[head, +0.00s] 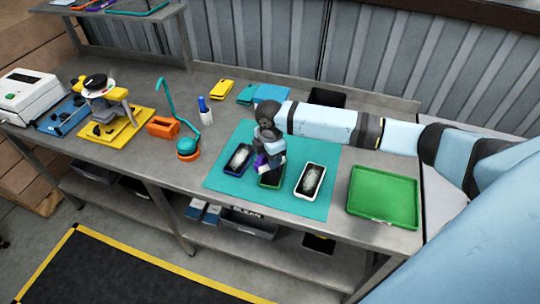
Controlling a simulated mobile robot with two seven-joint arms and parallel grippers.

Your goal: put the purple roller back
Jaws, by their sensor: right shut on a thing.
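Each has a dark inside, with a pale patch in the two outer ones. My left gripper is not in view.
A green tray (384,196) lies to the right on the metal bench. Left of the mat stand an orange-based teal stand (188,150), a bottle (205,112), an orange block (163,127) and a yellow-based device (116,130). Yellow and teal items (221,88) lie behind.

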